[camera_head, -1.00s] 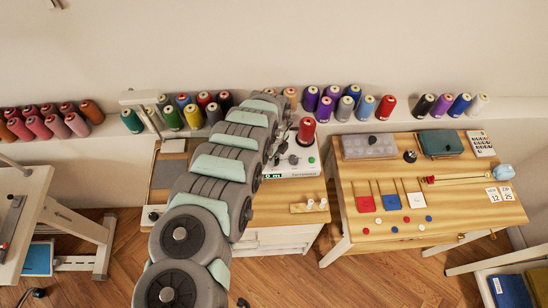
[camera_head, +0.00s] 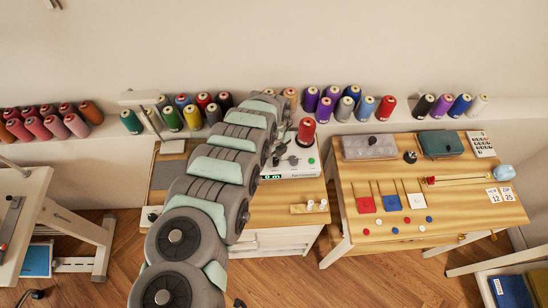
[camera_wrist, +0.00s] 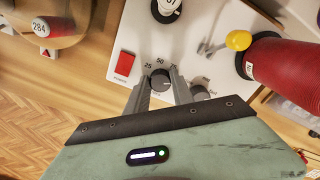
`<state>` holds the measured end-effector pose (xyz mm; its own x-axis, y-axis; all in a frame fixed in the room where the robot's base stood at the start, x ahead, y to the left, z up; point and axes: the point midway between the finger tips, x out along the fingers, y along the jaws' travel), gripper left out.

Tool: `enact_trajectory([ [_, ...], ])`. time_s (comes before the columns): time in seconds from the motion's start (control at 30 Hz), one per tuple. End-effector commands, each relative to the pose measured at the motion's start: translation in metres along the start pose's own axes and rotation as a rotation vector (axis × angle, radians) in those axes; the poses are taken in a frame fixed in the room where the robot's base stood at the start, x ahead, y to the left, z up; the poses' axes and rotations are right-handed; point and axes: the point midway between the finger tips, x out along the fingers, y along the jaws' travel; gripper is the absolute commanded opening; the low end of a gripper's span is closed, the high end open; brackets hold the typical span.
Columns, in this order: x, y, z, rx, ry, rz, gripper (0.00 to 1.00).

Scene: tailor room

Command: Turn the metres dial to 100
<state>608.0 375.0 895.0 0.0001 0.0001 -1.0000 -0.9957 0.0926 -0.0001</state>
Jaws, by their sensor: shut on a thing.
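The metres dial (camera_wrist: 160,80) is a small dark round knob on a white machine panel, shown in the wrist view. The numbers 25, 50 and 75 show around its far side; any 100 mark is not readable, and the right finger covers part of that side. I cannot read the dial's pointer clearly. My gripper (camera_wrist: 161,84) is shut on the dial, one finger on each side.
A red thread cone (camera_head: 306,131) stands on the machine. A right-hand table (camera_head: 350,245) holds boxes and coloured buttons. Thread cones line the back ledge.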

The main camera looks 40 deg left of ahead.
Motion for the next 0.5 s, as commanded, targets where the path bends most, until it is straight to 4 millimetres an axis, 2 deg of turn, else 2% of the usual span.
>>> enact_trajectory([
  [0.03, -0.0004, 0.0, -0.0002, 0.0, 0.0, 0.001, 0.0],
  [0.07, -0.0004, 0.0, -0.0002, 0.0, 0.001, 0.001, 0.29],
  [0.3, -0.0003, 0.0, 0.0, -0.001, 0.0, 0.0, 0.49],
  [0.5, -0.0001, 0.0001, 0.0, -0.001, 0.0, 0.0, 0.5],
])
